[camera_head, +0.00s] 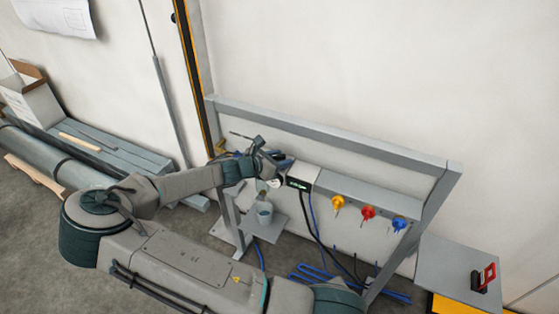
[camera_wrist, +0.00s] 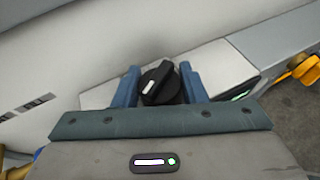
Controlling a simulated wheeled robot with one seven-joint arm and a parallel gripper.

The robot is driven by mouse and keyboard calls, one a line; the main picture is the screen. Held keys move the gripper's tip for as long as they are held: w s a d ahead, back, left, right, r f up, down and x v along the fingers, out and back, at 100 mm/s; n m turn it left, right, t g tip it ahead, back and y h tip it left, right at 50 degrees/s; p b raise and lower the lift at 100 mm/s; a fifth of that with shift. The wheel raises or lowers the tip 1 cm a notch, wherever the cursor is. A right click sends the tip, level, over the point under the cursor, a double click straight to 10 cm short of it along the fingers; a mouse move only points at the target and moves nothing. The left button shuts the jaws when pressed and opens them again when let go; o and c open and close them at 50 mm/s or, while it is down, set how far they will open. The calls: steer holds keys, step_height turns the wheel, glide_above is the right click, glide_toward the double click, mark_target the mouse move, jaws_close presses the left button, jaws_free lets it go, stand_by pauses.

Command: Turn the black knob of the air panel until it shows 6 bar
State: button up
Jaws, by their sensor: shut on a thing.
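The black knob (camera_wrist: 160,84) with a white pointer mark sits between the two blue fingers of my gripper (camera_wrist: 159,86) in the wrist view. The fingers are closed on its sides. The knob is on the light grey box of the air panel (camera_wrist: 222,66), and its white mark is tilted. In the head view my gripper (camera_head: 264,158) is at the left end of the panel box (camera_head: 304,173); the knob cannot be made out there. A small dark display with green marks (camera_head: 297,184) is on the box front, too small to read.
Yellow (camera_head: 338,203), red (camera_head: 368,212) and blue (camera_head: 398,224) fittings sit along the grey frame (camera_head: 350,148) to the right. A cup (camera_head: 264,213) stands on a small shelf below. Dark and blue hoses hang under the panel. A grey table with a red-and-black item (camera_head: 484,278) is at far right.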

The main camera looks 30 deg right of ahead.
steer(key=n+t+b, duration=0.1)
steer(key=b, duration=0.1)
steer(key=n+t+y+b, duration=0.1)
steer(key=b, duration=0.1)
steer(key=shift+f+n+t, duration=0.3)
steer(key=shift+f+t, duration=0.05)
steer(key=shift+t, duration=0.05)
steer(key=n+t+y+b, duration=0.1)
steer(key=n+t+b, duration=0.1)
steer(key=b, duration=0.2)
steer(key=shift+y, duration=0.3)
steer(key=n+t+y+b, duration=0.2)
steer(key=n, duration=0.1)
steer(key=shift+r+y+b, duration=0.25)
steer(key=shift+y+b, duration=0.05)
steer(key=shift+b, duration=0.05)
steer(key=shift+w+r+n+t+y+b, duration=0.15)
steer(key=shift+n+t+y+b, duration=0.25)
steer(key=shift+n+t+y, duration=0.85)
steer(key=shift+a+n+g+y, duration=0.1)
steer(key=shift+n+g+y, duration=0.15)
steer(key=shift+n+y, duration=0.1)
steer(key=o, duration=1)
